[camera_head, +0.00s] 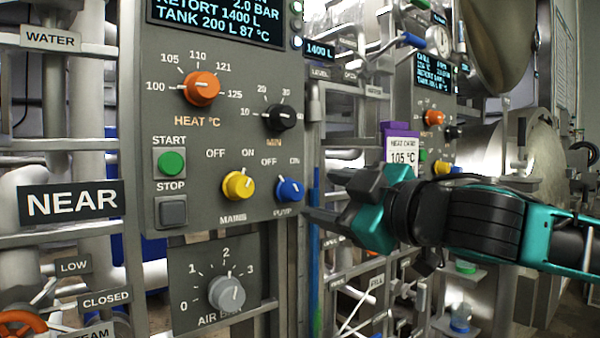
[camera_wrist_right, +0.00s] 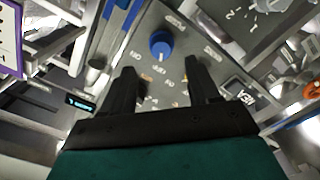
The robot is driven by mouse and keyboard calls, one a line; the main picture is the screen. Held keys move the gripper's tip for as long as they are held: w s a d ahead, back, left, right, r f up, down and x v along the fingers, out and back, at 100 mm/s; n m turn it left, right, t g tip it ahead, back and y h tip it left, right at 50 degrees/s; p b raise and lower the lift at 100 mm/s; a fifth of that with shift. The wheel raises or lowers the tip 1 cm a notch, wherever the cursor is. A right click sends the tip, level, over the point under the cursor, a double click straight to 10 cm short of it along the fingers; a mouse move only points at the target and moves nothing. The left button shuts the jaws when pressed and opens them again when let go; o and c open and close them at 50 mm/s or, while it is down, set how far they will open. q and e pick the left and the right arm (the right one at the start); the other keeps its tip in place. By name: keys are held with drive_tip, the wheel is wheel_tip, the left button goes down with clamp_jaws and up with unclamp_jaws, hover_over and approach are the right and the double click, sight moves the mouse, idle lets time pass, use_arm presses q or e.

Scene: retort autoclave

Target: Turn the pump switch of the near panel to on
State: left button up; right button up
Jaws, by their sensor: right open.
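The near panel (camera_head: 215,120) is a grey plate on the left of the head view, beside a sign reading NEAR. Its pump switch (camera_head: 289,190) is a blue knob at the lower right, under OFF and ON marks; I cannot tell surely which mark it points at. My right gripper (camera_head: 318,195) is just right of the knob, open and empty, its fingers pointing toward the panel. In the right wrist view the blue knob (camera_wrist_right: 160,45) lies beyond and between the two open fingertips (camera_wrist_right: 160,66), apart from them. My left gripper is not in view.
The yellow mains knob (camera_head: 238,186) is left of the pump switch. A grey air knob (camera_head: 227,294) is below, and the orange heat knob (camera_head: 201,88) and a black minutes knob (camera_head: 281,117) are above. A purple-backed card (camera_head: 400,146) stands behind my right gripper.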

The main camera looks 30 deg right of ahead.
sight(298, 192)
drive_tip(key=w, duration=0.4)
drive_tip(key=w+p, duration=0.1)
drive_tip(key=shift+w+a, duration=0.25)
drive_tip(key=shift+w, duration=0.15)
drive_tip(key=shift+w+f, duration=0.1)
drive_tip(key=shift+w, duration=0.6)
drive_tip(key=c, duration=1)
